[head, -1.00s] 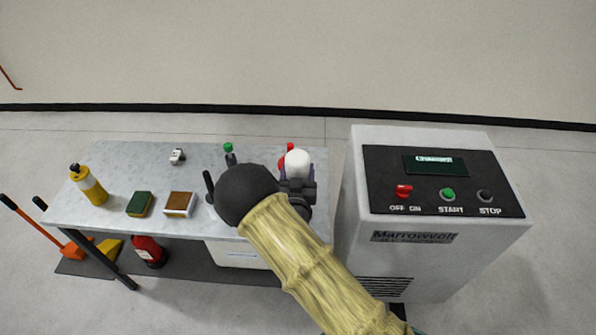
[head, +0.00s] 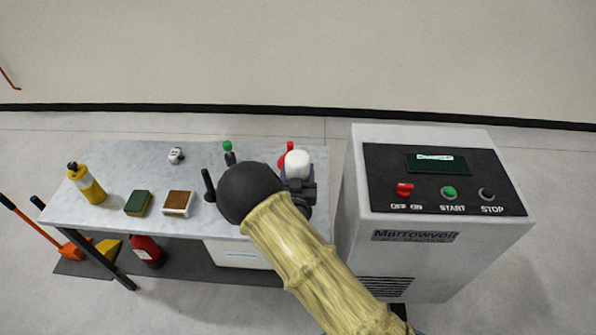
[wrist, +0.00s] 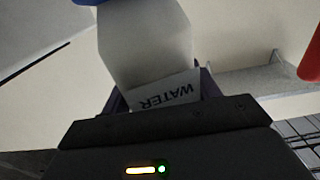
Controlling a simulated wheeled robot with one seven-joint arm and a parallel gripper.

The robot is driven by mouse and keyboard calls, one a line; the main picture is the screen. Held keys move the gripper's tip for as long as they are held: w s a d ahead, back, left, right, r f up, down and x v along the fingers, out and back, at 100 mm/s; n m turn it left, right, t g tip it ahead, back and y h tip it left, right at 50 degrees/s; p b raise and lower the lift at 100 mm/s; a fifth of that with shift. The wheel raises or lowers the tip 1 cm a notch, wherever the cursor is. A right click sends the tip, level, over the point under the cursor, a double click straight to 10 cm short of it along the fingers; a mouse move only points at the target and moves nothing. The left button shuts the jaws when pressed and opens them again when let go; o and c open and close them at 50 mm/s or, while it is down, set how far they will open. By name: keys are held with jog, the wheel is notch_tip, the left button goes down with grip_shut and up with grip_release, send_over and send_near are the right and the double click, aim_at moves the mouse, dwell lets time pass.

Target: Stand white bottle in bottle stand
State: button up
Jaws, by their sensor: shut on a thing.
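The white bottle (head: 297,162) is in my gripper (head: 298,190), over the right end of the table. In the wrist view the white bottle (wrist: 146,45) shows a "WATER" label, upside down in the picture, and a bit of blue at the top edge. Dark purple-grey finger parts of my gripper (wrist: 160,100) flank it on both sides. My arm hides much of the gripper in the head view. I cannot make out the bottle stand; the table area behind my arm is hidden. I cannot tell whether the bottle touches anything below.
The grey table (head: 130,165) holds a yellow bottle (head: 88,187), a sponge (head: 138,203), a brown-topped block (head: 178,203), a small white item (head: 176,155), a green-topped item (head: 228,150) and a red item (head: 287,150) close behind the bottle. A control cabinet (head: 437,235) stands right.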

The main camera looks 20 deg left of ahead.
jog(key=shift+f+b, duration=1.8)
jog(key=shift+f, duration=0.3)
jog(key=o, duration=1.5)
jog(key=shift+f, duration=0.1)
jog(key=shift+s, duration=0.15)
jog(key=b+v, duration=0.3)
jog(key=v, duration=1.4)
